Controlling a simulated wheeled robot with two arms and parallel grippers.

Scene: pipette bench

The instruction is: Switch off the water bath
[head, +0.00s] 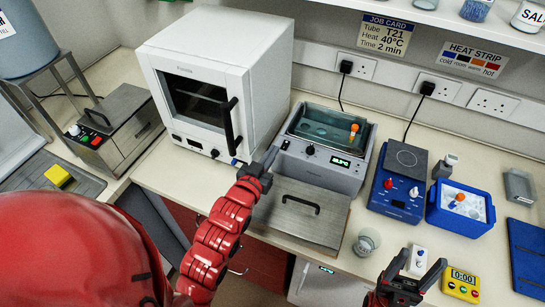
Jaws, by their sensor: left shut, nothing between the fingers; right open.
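The water bath (347,186) is a grey box at the back middle, open on top, with water inside. An orange-capped tube (353,129) stands in the water. Its front panel has a dark knob (310,150) and a green lit display (340,162). A small control (285,145) sits at the panel's left end. My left gripper (270,158) is shut and empty, its tips close to that left end; I cannot tell if they touch. A steel lid with a handle (296,199) lies in front of the bath. My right gripper (418,272) is open and empty at the front right.
A white oven (215,75) stands left of the bath. A blue hotplate (397,185) and a blue ice box (462,207) stand to its right. A glass beaker (367,242), a white device (418,260) and a yellow timer (461,284) are near the front edge.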

